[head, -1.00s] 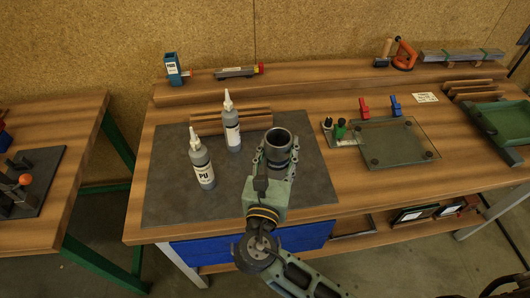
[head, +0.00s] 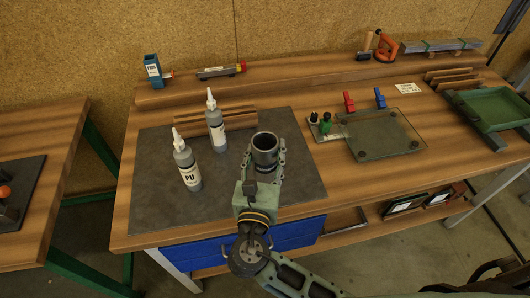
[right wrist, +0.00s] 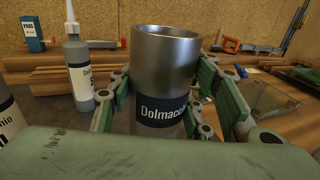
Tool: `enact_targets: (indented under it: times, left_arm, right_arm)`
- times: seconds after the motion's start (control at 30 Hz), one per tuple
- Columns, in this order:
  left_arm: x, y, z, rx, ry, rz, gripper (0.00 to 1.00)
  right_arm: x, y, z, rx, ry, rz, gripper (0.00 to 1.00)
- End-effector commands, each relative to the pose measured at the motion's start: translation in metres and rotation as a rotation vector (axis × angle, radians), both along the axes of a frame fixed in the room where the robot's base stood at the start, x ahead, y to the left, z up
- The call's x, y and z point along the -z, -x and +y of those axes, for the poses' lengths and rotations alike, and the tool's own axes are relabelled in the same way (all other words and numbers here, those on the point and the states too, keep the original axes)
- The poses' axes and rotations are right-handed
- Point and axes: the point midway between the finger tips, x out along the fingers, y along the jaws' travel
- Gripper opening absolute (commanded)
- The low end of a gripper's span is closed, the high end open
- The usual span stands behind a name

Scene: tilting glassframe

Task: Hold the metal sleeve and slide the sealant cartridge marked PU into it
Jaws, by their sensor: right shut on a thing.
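The metal sleeve (head: 265,150) is an open-topped grey cylinder held upright over the dark mat. My right gripper (head: 264,165) is shut on it. My left gripper is not in view.
Brown wooden rolls or strips (head: 240,118) lie behind the cartridges on the dark mat (head: 150,200). A green tray (head: 485,110) is at far right.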

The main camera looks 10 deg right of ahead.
Motion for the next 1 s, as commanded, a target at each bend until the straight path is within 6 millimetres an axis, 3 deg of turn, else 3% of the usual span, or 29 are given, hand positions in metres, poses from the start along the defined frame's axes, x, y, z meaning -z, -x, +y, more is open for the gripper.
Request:
enact_targets:
  times: [1.0]
  left_arm:
    - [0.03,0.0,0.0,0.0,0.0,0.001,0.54]
  right_arm:
    - [0.052,0.0,0.0,0.001,-0.001,0.0,0.16]
